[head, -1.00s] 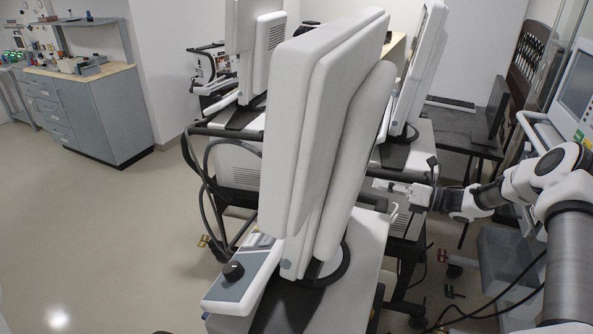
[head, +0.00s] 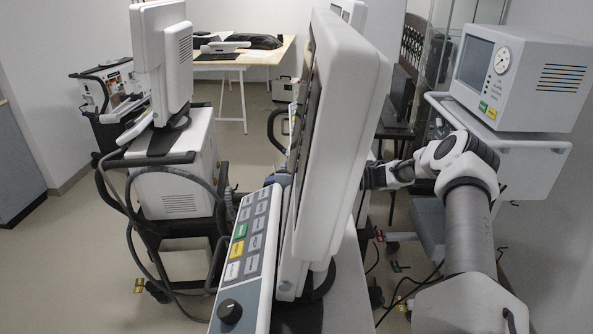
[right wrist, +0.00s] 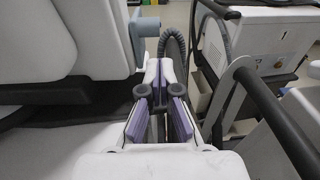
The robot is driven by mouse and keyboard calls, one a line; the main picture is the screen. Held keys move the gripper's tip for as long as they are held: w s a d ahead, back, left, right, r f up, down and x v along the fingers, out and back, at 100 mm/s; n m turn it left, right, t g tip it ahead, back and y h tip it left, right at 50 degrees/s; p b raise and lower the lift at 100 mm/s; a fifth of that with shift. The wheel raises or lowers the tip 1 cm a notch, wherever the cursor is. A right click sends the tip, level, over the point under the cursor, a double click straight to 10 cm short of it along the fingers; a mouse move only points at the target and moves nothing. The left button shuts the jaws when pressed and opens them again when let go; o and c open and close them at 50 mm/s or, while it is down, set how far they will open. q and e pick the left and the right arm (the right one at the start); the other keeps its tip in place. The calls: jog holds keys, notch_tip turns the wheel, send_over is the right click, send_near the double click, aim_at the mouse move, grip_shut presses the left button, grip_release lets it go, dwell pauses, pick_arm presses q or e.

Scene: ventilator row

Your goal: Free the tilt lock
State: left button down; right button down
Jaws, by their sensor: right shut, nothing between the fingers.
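A ventilator with a large white screen (head: 335,130) stands in the middle of the head view, seen almost edge-on. Its control panel (head: 245,255) has coloured buttons and a black knob. My right arm reaches in behind the screen from the right, and the screen hides my gripper's tips in the head view. In the right wrist view my right gripper (right wrist: 160,72) is shut and empty beside the white back of the housing (right wrist: 80,40). A blue-grey cylindrical part (right wrist: 146,27) sticks out just beyond and left of the fingertips. I cannot tell whether it is the tilt lock. My left gripper is out of view.
Another ventilator (head: 175,165) with hanging hoses stands at the left. A white monitor unit (head: 525,80) on a cart stands at the right. In the right wrist view a dark rail (right wrist: 275,120) and a grey hose (right wrist: 172,45) lie close to the right of my gripper.

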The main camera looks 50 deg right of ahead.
aim_at(278, 178)
jog(key=x, duration=0.8)
jog(key=shift+w+a, duration=0.2)
jog(key=shift+w, duration=0.1)
